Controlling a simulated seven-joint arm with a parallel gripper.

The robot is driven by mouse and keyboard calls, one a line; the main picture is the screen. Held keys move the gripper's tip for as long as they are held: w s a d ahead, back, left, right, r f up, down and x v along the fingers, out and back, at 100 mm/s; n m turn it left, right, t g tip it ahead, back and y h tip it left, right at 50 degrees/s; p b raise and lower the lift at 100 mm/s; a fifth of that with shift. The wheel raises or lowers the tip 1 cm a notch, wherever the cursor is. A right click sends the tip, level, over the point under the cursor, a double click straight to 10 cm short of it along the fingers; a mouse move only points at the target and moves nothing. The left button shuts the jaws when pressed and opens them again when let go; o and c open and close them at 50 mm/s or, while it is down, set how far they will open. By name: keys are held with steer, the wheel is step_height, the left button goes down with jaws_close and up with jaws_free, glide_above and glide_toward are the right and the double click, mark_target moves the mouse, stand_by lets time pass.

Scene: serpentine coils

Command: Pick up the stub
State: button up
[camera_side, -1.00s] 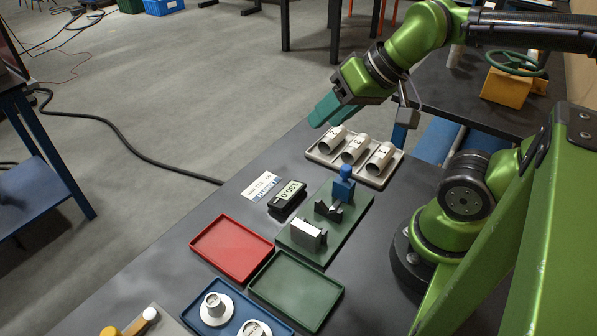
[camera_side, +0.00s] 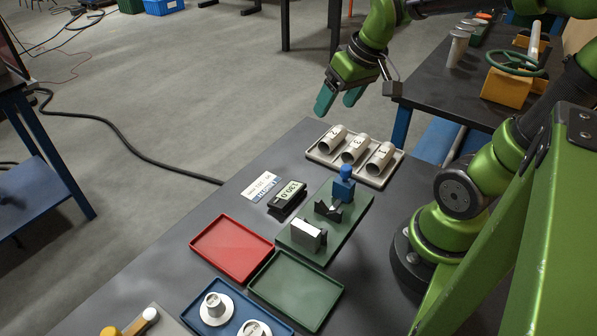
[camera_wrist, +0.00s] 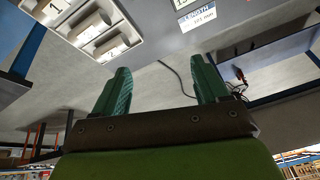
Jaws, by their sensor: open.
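Three pale cylindrical stubs lie side by side in a light tray (camera_side: 387,183) at the table's far end. They are the stub marked 2 (camera_side: 332,139), the stub marked 3 (camera_side: 355,149) and the stub marked 1 (camera_side: 379,158). My gripper (camera_side: 338,102) has teal fingers, is open and empty, and hangs above and beyond the tray, apart from the stubs. In the wrist view its fingers (camera_wrist: 160,78) stand apart with nothing between them. The stubs show there at the upper left, outside the fingers.
A green plate (camera_side: 318,258) carries a V-block (camera_side: 328,210), a blue piece (camera_side: 344,184) and a metal block (camera_side: 308,235). A readout (camera_side: 287,198) stands beside it. A red tray (camera_side: 232,247) and a green tray (camera_side: 296,289) are empty. A blue tray (camera_side: 205,328) holds round pieces.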

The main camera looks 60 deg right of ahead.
steer(key=w+d+f+n+g, duration=0.1)
steer(key=d+f+n+g, duration=0.1)
steer(key=d+n, duration=0.5)
steer(key=n+g, duration=0.2)
steer(key=n, duration=1.2)
glide_above(357, 142)
steer(key=f, duration=1.2)
steer(key=shift+w+a+f, duration=0.2)
steer(key=shift+a+f, duration=0.1)
steer(key=f, duration=0.5)
steer(key=shift+s+d+f, duration=0.1)
steer(key=shift+s+d, duration=0.15)
steer(key=shift+d, duration=0.05)
steer(key=c, duration=1.3)
